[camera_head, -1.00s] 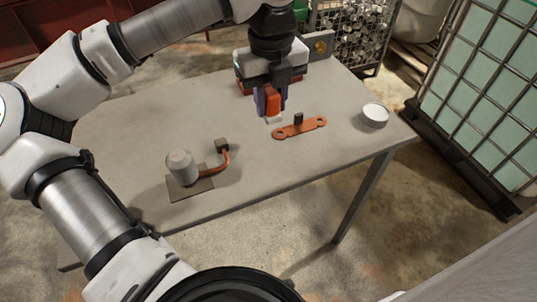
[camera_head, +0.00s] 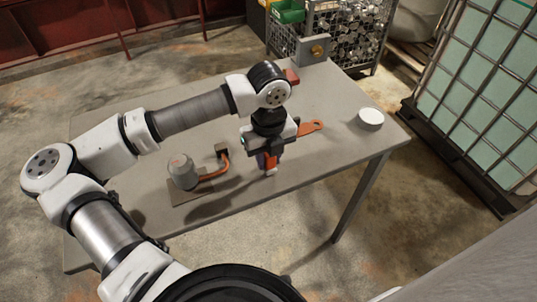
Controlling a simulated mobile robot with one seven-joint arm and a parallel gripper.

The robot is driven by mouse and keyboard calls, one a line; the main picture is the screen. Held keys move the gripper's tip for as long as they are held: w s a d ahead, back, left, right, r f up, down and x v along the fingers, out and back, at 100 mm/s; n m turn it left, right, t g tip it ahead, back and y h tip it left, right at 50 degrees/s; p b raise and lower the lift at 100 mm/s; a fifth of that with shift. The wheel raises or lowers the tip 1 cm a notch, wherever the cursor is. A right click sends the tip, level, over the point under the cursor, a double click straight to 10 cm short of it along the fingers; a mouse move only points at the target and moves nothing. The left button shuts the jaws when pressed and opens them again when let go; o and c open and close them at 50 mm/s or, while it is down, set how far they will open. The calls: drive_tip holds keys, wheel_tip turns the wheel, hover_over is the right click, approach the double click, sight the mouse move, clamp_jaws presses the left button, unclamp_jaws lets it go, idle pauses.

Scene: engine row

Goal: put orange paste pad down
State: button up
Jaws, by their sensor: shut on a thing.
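My gripper (camera_head: 267,161) points down over the front middle of the table (camera_head: 330,98). It is shut on the orange paste pad (camera_head: 272,163), which shows as an orange body between the fingers with a small pale tip below. The fingers hide part of the pad. The pad is near the table's front edge; I cannot tell whether its tip touches the top.
An orange two-holed link (camera_head: 312,127) lies just behind my gripper, partly hidden. A round white dish (camera_head: 371,118) stands to the right. A grey cylinder (camera_head: 181,170) with an orange hose (camera_head: 212,174) stands left. A grey block (camera_head: 313,50) is at the back.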

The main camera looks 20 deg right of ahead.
drive_tip(key=shift+f, duration=0.15)
drive_tip(key=o, duration=0.9)
drive_tip(key=shift+r, duration=0.2)
wheel_tip(320, 180, up, 12)
drive_tip(key=shift+b, duration=0.9)
